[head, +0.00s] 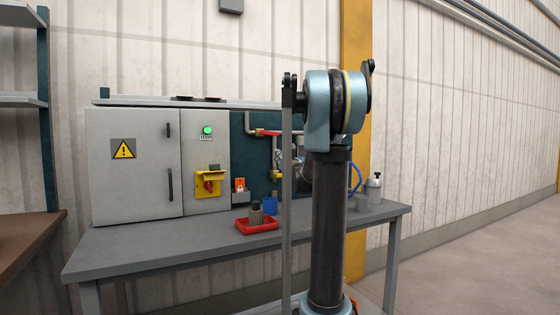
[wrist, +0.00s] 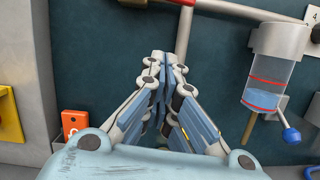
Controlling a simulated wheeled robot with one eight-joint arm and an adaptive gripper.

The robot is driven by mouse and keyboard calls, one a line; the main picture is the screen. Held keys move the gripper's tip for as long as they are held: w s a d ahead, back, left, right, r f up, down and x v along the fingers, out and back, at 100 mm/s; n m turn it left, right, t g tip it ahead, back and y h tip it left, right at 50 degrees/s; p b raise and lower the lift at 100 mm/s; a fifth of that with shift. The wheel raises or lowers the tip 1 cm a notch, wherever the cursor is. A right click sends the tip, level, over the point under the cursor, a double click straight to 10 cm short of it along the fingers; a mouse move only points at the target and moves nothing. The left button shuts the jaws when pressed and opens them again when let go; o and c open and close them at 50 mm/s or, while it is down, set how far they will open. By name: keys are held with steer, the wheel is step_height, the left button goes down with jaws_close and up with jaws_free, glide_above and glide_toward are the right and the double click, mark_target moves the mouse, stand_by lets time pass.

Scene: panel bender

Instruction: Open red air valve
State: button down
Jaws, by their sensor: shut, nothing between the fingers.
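The red air valve's handle (head: 268,132) shows as a red bar on the grey piping of the dark teal panel, left of my arm in the head view. In the wrist view only a sliver of red (wrist: 183,2) shows at the top edge, on the pipe beyond my fingertips. My gripper (wrist: 163,58) is shut and empty, pointing at the panel just below that pipe. I cannot tell whether it touches anything. In the head view my arm hides the gripper and part of the panel.
A clear bowl with blue liquid (wrist: 268,75) and a blue knob (wrist: 291,135) hang right of my gripper. An orange tag (wrist: 75,123) is at left.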

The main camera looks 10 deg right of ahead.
mark_target(269, 133)
steer(key=w+a+r, duration=0.1)
steer(key=w+r, duration=0.4)
steer(key=shift+w+r, duration=0.15)
steer(key=shift+r, duration=0.05)
stand_by(0.4)
steer(key=shift+w+d+r+n, duration=0.15)
steer(key=shift+d+r+n, duration=0.1)
steer(key=shift+r+n, duration=0.6)
steer(key=shift+f+y, duration=0.1)
steer(key=shift+y, duration=0.3)
steer(key=shift+f, duration=0.1)
